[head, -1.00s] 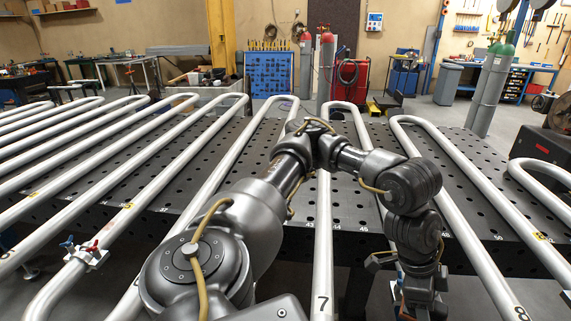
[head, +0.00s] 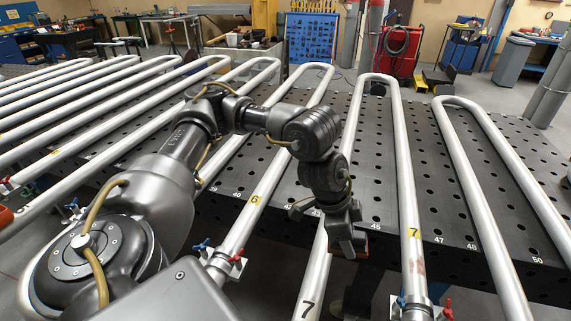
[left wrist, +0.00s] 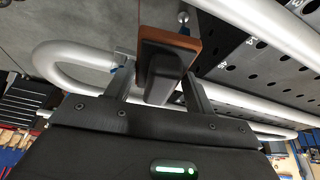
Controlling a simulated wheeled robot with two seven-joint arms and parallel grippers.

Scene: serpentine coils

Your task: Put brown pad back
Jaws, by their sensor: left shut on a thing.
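The brown pad (head: 361,248) shows as a small brown edge under my left gripper (head: 343,232) in the head view. In the left wrist view it is a flat brown plate (left wrist: 190,43) with a dark block on it. My left gripper (left wrist: 160,82) is shut on this block, one finger on each side. The pad is held at the table's front edge, between the two silver pipe runs marked 7. I cannot tell whether it touches a pipe. My right gripper is not in view.
Long silver serpentine pipes (head: 408,170) run over the black perforated table (head: 455,205). Clamps with red and blue handles (head: 222,262) sit on the pipes near the front. A red cabinet (head: 398,52) and a blue tool board (head: 312,40) stand behind, beyond open floor.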

